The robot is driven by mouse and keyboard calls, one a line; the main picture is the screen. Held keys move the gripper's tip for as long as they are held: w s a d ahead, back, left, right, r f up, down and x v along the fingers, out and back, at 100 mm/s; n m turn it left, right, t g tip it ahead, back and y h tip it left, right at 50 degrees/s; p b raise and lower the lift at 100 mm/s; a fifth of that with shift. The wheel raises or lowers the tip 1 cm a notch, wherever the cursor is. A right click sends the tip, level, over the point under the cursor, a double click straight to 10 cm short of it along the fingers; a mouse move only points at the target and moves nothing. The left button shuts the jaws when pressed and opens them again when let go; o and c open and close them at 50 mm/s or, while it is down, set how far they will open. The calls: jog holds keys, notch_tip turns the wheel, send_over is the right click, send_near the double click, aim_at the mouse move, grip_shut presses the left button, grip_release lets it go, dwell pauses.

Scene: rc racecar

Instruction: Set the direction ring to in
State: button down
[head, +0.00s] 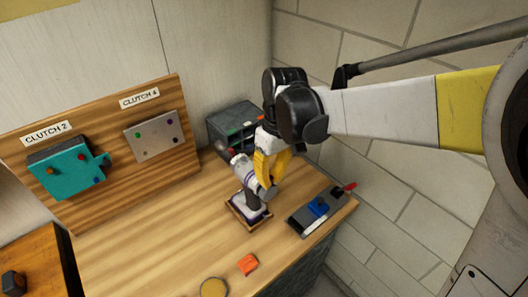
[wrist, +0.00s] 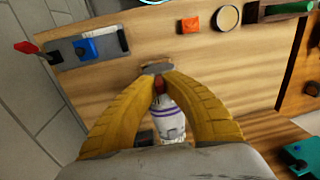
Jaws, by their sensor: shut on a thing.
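A white tool (head: 243,172) with purple bands stands tilted on a dark post over a wood-edged base (head: 236,212). In the wrist view its banded body (wrist: 172,122) shows below the fingertips. My gripper (head: 265,181) is at the tool's front end. In the wrist view my gripper (wrist: 158,78) is shut with its yellow fingers on either side of a dark red part (wrist: 158,87) of the tool. A grey rounded piece (wrist: 157,69) shows just past the tips. The fingers hide most of this end; I cannot make out the direction ring or its marks.
A grey tray with a blue block (head: 318,206) and a red-tipped handle (head: 349,187) lies right of the tool. An orange block (head: 248,264) and a round yellow-topped piece (head: 214,287) lie in front. A dark drawer box (head: 232,122) and a clutch board (head: 110,132) stand behind.

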jog(key=shift+w+d+f+g+y+b, duration=0.25)
jog(key=shift+d+g+y+b, duration=0.25)
jog(key=shift+y, duration=0.4)
jog(key=shift+w+d+f+g+y+b, duration=0.1)
jog(key=shift+w+d+g+y+b, duration=0.15)
jog(key=shift+g+y+b, duration=0.4)
jog(key=shift+y, duration=0.35)
jog(key=c, duration=1.5)
grip_release()
jog(key=shift+r, duration=0.1)
jog(key=v, duration=1.2)
